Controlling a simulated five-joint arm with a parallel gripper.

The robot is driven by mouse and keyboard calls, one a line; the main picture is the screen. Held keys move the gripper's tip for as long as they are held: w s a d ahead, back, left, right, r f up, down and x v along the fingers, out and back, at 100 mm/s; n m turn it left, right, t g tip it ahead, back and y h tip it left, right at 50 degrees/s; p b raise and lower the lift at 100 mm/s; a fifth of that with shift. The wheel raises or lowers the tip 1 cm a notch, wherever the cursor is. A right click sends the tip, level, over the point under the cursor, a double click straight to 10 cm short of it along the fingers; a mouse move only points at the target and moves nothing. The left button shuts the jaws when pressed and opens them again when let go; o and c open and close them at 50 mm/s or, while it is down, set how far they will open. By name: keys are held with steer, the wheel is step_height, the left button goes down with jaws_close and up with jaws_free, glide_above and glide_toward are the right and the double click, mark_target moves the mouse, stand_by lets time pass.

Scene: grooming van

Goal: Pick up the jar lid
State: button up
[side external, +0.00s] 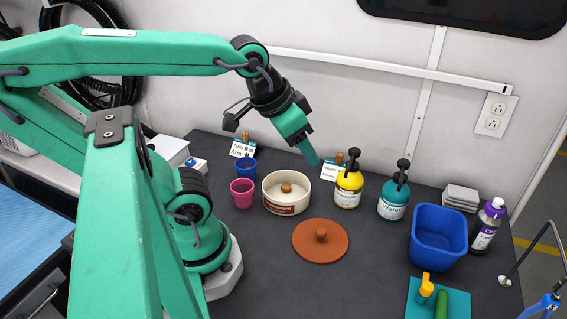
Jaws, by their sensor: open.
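The jar lid (319,243) looks like a flat, round, orange-brown disc with a small knob in its middle. It lies knob up on the dark table, in front of the white round dish. My gripper (311,157) hangs above the back of the table, pointing down and slightly right. It is up and behind the lid, clear of it, over the space between the white dish and the yellow pump bottle. It is open, and nothing shows in it. The gap between its fingers is hard to see from this side.
A white dish (286,194) with a tan knob inside stands behind the lid, near pink (242,194) and blue (246,167) cups. Yellow (348,188) and teal (393,201) pump bottles stand behind right. A blue bin (438,237) is farther right. The table's front middle is clear.

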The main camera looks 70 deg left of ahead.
steer(key=f, duration=0.1)
steer(key=n+g, duration=0.5)
steer(key=g, duration=0.1)
glide_above(321, 231)
steer(key=shift+s+a+f, duration=0.1)
steer(key=shift+a+f, duration=0.05)
steer(key=shift+f, duration=3.3)
steer(key=shift+a+f, duration=0.1)
steer(key=shift+f, duration=4.65)
steer(key=shift+f, duration=0.15)
steer(key=shift+d+f, duration=0.15)
steer(key=shift+f, duration=2.3)
steer(key=shift+m, duration=0.3)
steer(key=shift+c, duration=0.4)
steer(key=c, duration=1)
